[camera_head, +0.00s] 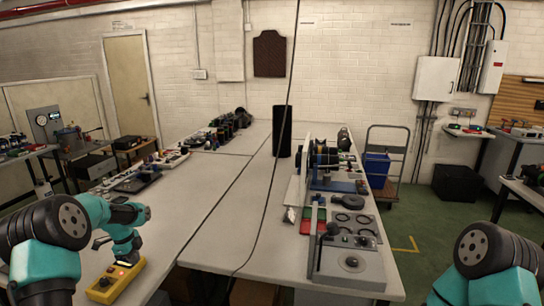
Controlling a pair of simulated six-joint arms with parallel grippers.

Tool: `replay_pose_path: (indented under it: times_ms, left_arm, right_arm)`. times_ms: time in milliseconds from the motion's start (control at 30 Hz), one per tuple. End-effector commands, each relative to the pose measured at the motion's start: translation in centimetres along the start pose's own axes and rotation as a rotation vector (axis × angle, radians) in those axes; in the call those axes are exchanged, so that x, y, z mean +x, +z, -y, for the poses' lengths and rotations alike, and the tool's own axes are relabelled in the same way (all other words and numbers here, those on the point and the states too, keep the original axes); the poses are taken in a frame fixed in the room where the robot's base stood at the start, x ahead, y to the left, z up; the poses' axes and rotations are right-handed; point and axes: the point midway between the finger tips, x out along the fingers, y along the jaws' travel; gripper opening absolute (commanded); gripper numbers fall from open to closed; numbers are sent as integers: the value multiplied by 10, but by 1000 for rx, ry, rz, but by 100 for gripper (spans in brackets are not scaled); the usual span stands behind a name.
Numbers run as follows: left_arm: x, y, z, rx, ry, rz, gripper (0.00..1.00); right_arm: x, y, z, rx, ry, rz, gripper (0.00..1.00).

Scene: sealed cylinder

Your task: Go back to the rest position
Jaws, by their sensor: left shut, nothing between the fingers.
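My left arm enters from the left, and its teal wrist bends down over the near left of the table. My left gripper (127,259) is small and dark at the end of it, shut and empty, just above or against a yellow box (103,288) with a lit red spot. I cannot tell whether it touches the box. A black cylinder (282,131) stands upright at the far middle of the table, apart from the gripper. Of my right arm only a teal and dark joint shows at the lower right; its gripper is out of view.
The long light table (217,217) has a clear middle. Tools and parts (140,176) line its left side. A thin dark cable crosses the view from top to bottom.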

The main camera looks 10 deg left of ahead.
Motion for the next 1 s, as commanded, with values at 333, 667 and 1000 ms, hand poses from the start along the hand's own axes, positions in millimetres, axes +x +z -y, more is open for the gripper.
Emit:
replay_pose_path:
  times_ms: [333,667,1000]
  left_arm:
    - [138,-141,-74,-467,32,-148,0]
    - [214,-244,-211,-1009,144,-217,0]
    - [224,-283,-338,-1482,223,-185,0]
  right_arm:
    - [0,0,0,0,0,0,43]
    - [0,0,0,0,0,0,43]
    - [0,0,0,0,0,0,43]
